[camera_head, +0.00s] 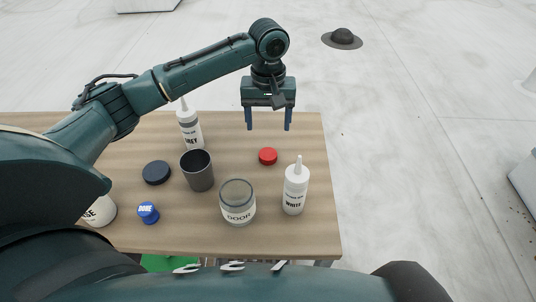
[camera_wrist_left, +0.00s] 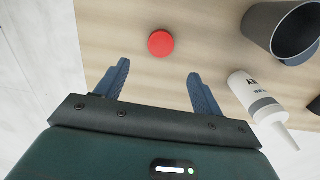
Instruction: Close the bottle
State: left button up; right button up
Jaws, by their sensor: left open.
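A white bottle labelled WHITE (camera_head: 295,190) with a pointed nozzle stands upright at the table's right front. A second nozzle bottle (camera_head: 190,131), its label ending in "EY", stands at the back and also shows in the left wrist view (camera_wrist_left: 250,92). A red cap (camera_head: 267,156) lies on the table between them, behind the WHITE bottle; the left wrist view shows it too (camera_wrist_left: 160,43). My left gripper (camera_head: 268,127) points down, open and empty, above the back edge area, behind the red cap. The wrist view shows bare table between its fingertips (camera_wrist_left: 159,69). My right gripper is out of view.
A dark cup (camera_head: 198,171), a jar labelled DOOR (camera_head: 238,203), a dark round lid (camera_head: 156,173), a blue DONE piece (camera_head: 148,212) and a partly hidden white container (camera_head: 101,213) stand on the wooden table (camera_head: 225,241). A dark domed object (camera_head: 342,38) lies on the pale floor beyond.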

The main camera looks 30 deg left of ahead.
pick_arm(q)
send_over(268, 153)
jog(key=f, duration=0.4)
jog(key=shift+w+f, duration=0.25)
jog(key=shift+f, duration=0.1)
jog(key=f, duration=0.5)
jog(key=shift+s+f, duration=0.1)
jog(key=shift+s, duration=0.2)
jog(key=shift+c, duration=0.6)
jog(key=c, duration=0.9)
